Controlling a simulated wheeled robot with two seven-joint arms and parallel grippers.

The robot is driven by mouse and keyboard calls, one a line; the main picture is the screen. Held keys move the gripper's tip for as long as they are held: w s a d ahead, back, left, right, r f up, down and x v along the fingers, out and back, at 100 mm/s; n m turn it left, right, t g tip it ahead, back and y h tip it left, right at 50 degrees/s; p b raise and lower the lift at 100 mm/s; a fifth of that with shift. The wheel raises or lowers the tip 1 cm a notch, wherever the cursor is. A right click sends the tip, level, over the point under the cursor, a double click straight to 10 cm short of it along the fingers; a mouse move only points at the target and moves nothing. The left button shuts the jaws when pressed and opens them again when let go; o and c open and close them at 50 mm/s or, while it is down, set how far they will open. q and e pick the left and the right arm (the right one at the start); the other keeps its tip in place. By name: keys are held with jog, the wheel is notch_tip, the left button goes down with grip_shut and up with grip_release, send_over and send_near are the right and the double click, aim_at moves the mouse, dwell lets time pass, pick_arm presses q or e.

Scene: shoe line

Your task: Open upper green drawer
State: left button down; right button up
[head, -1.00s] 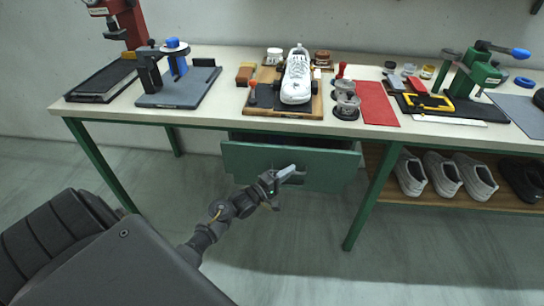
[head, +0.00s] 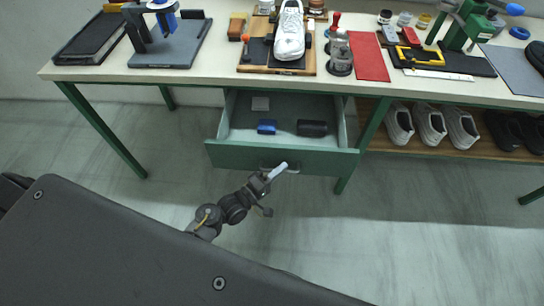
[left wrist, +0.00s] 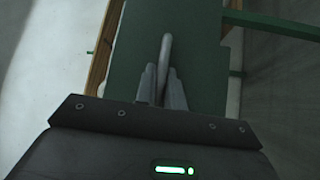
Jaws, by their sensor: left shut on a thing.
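The green drawer (head: 235,155) hangs under the workbench top and is pulled well out in the head view. Its inside shows a blue block (head: 267,127), a dark block (head: 312,128) and a small pale item at the back. My left gripper (head: 272,172) is at the drawer's front and is shut on its handle (head: 292,168). In the left wrist view the fingers (left wrist: 162,85) close around the pale handle bar (left wrist: 166,50) against the green front. My right gripper is not in view.
The bench top (head: 210,75) holds a white shoe (head: 290,32) on a wooden board, a red mat (head: 369,57) and several tools. Shoes stand on a lower shelf (head: 470,145) at right. The floor before the drawer is clear.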

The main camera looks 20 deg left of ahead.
pick_arm(q)
jog(key=shift+s+d, duration=0.1)
jog(key=shift+s, duration=0.4)
jog(key=c, duration=1.8)
grip_release()
jog(key=shift+o, duration=0.2)
jog(key=b+v, duration=0.1)
jog(key=v, duration=0.9)
jog(key=shift+s+a, duration=0.3)
